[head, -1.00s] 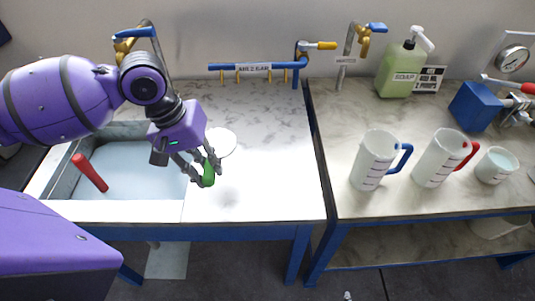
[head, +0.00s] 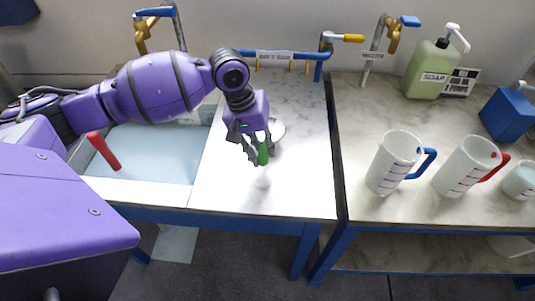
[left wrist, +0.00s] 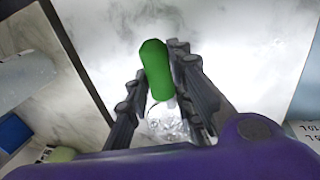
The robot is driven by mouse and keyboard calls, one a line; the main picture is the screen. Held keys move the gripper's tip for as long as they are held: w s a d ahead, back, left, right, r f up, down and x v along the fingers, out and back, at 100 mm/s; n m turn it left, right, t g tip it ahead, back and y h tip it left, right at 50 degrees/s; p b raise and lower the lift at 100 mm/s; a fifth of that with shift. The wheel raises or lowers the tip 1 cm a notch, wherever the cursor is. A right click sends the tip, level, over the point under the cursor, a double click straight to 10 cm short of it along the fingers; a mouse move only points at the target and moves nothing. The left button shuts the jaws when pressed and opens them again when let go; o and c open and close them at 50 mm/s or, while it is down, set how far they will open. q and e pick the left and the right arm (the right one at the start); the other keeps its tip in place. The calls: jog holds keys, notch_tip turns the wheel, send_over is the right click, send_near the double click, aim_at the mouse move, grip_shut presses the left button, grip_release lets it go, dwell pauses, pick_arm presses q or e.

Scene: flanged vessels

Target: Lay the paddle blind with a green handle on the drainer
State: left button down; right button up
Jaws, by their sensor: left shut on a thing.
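My left gripper (head: 259,157) is shut on the green handle (head: 263,153) of the paddle blind. A pale round disc (head: 278,131), which looks like the blind's plate, shows behind the fingers, partly hidden. The drainer (head: 225,180) is the pale marbled top right of the basin; gripper and blind are over it. A soft shadow lies in front of the handle; whether the blind touches the top I cannot tell. In the left wrist view, the green handle (left wrist: 156,70) stands between the fingers (left wrist: 160,105). My right gripper is not in view.
The basin (head: 165,150) at left holds a red-handled thing (head: 104,151). Taps and a blue gas rail (head: 285,56) stand along the back. The right bench carries measuring jugs (head: 395,162), a soap bottle (head: 430,68) and a blue box (head: 508,115). The drainer's front is clear.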

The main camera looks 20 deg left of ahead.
pick_arm(q)
jog(key=shift+w+d+f, duration=0.2)
jog(key=shift+w+f, duration=0.4)
jog(key=shift+w, duration=0.05)
jog(key=shift+w+f, duration=0.2)
jog(key=shift+f, duration=1.5)
jog(key=shift+d+f, duration=0.1)
jog(key=shift+f, duration=0.05)
jog(key=c, duration=1.5)
grip_release()
jog(key=shift+s+f, duration=0.1)
jog(key=v, duration=1.2)
